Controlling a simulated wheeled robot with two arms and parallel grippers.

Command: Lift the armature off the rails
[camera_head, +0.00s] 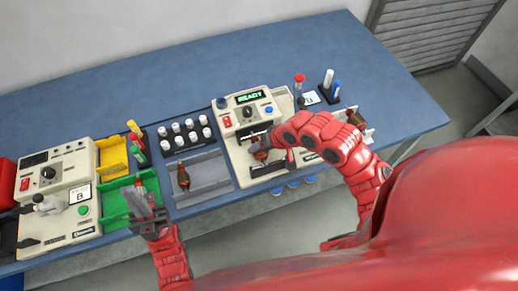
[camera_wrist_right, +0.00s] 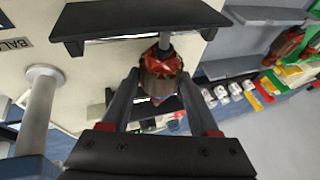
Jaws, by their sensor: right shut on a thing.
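The armature (camera_head: 261,155), copper-brown and red with a grey shaft, is at the front of the cream machine with a green "READY" display (camera_head: 249,97). In the right wrist view the armature (camera_wrist_right: 162,72) sits between the two fingers of my right gripper (camera_wrist_right: 160,88), which is shut on it. Its shaft points toward a dark bar (camera_wrist_right: 130,20), likely part of the rails; whether they touch is unclear. The far side of the armature is hidden. My left gripper (camera_head: 148,212) is over the front of the green tray, away from the armature; its finger gap is unclear.
A grey tray (camera_head: 207,172) holding another armature (camera_head: 183,177) lies left of the machine. Behind it is a rack of white cylinders (camera_head: 190,135). Another cream machine (camera_head: 57,205) and a yellow bin (camera_head: 112,158) stand at left. The back of the blue table (camera_head: 180,85) is clear.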

